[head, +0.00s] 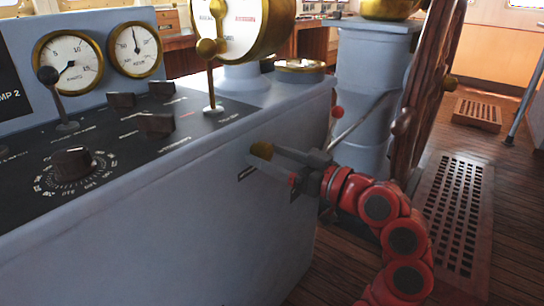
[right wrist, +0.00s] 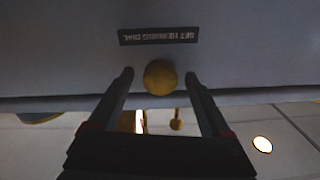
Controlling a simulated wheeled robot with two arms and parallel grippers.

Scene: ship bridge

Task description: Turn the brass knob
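The brass knob (head: 261,150) sticks out from the side of the blue-grey console, near its top edge. My right gripper (head: 264,158) reaches it from the right in the head view. In the right wrist view the round knob (right wrist: 160,77) lies between the two fingertips of the gripper (right wrist: 160,76), with a gap on each side. The fingers are open and apart from the knob. A dark label plate (right wrist: 158,36) with upside-down lettering sits beside the knob. My left gripper is not in view.
The console (head: 200,220) carries gauges, levers, a black dial knob (head: 73,162) and a brass telegraph (head: 245,25). A red-tipped lever (head: 336,112) and a wooden ship's wheel (head: 425,80) stand close to my right arm. A wooden floor grating (head: 455,215) lies at right.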

